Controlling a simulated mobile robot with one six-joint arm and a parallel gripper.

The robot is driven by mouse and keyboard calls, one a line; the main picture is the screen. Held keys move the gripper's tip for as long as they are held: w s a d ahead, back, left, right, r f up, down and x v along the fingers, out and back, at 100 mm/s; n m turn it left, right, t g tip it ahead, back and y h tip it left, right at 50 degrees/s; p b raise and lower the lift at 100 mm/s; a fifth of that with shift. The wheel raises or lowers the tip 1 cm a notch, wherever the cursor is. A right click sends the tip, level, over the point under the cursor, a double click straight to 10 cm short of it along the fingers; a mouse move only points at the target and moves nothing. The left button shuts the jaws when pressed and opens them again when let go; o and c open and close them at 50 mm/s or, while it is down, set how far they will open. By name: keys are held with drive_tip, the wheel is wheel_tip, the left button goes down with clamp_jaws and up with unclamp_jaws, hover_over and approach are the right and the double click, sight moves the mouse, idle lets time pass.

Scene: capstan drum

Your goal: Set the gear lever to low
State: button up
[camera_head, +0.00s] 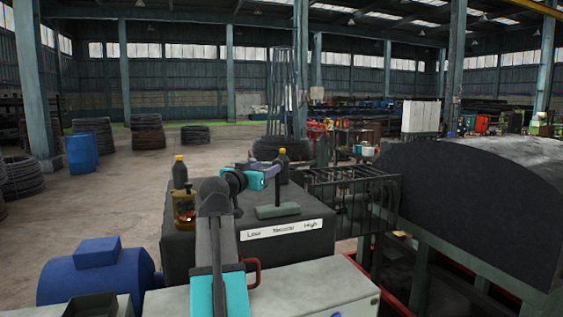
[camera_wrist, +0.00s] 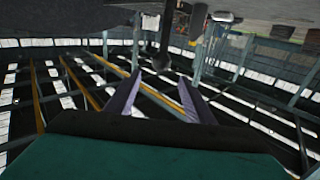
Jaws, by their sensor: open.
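The gear lever stands on a dark green plate (camera_head: 278,211) on top of a dark gearbox housing (camera_head: 205,250). Its thin shaft (camera_head: 277,191) rises from about the plate's middle, roughly behind the word Neutral on the white label strip (camera_head: 282,228). Low is at the left end of the strip and High at the right. My gripper (camera_head: 275,171) is above the plate by the lever's upper part, hiding it in the head view. In the wrist view the lever's dark round knob (camera_wrist: 162,63) shows between and beyond the two open fingers. I see no contact.
A dark bottle with a yellow cap (camera_head: 180,172) and a brown can (camera_head: 184,207) stand on the housing's left. Another dark bottle-like object (camera_head: 283,166) stands behind the lever. A wire cage (camera_head: 352,192) and a large dark drum (camera_head: 470,205) are to the right.

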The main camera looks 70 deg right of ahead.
drive_tip(key=d+p, duration=0.1)
drive_tip(key=d, duration=0.3)
drive_tip(key=d+p, duration=0.1)
drive_tip(key=d, duration=0.3)
drive_tip(key=s+d+p, duration=0.1)
drive_tip(key=d+p, duration=0.1)
drive_tip(key=d, duration=0.1)
drive_tip(key=shift+d+r, duration=0.1)
drive_tip(key=shift+d, duration=0.3)
drive_tip(key=shift+s+d+p, duration=0.2)
drive_tip(key=shift+d+p, duration=0.2)
drive_tip(key=shift+d, duration=0.55)
clamp_jaws()
